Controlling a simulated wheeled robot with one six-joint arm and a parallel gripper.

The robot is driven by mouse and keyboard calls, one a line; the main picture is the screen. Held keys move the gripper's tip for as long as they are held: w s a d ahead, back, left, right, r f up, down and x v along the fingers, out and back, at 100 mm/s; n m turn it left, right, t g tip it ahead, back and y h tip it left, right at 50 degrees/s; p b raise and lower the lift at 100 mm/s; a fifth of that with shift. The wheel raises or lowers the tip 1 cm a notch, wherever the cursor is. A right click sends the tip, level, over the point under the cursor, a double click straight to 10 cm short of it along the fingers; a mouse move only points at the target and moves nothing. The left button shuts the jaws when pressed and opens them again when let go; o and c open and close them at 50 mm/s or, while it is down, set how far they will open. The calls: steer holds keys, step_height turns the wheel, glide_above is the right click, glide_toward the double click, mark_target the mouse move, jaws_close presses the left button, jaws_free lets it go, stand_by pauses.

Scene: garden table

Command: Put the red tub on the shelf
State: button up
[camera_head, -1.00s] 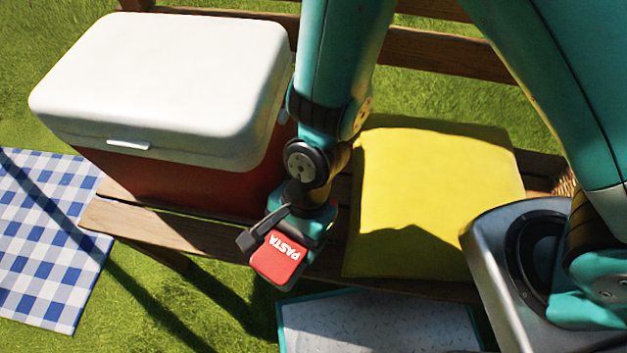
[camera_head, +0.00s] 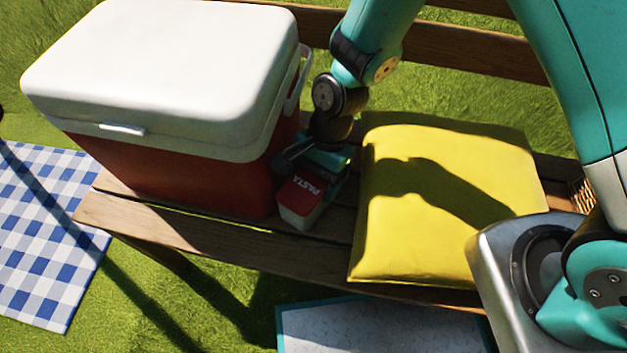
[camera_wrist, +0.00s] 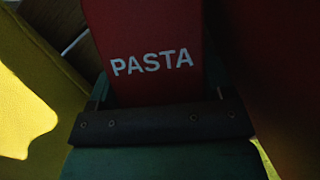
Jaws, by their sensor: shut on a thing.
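The red tub (camera_head: 303,196), marked PASTA, is low over the wooden bench seat, in the gap between the cooler and the yellow cushion. I cannot tell whether its base touches the slats. My gripper (camera_head: 318,172) is shut on the tub from behind. In the wrist view the red tub (camera_wrist: 148,40) fills the upper middle, with the dark gripper edge (camera_wrist: 160,122) across its lower part. No shelf other than the bench seat (camera_head: 215,232) can be made out.
A red cooler with a white lid (camera_head: 165,75) stands close on the left, its handle (camera_head: 298,85) towards my arm. A yellow cushion (camera_head: 440,215) lies on the right. A blue checked cloth (camera_head: 40,230) lies on the grass. Bare slats show in front.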

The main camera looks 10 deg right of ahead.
steer(key=o, duration=0.9)
steer(key=shift+o, duration=0.7)
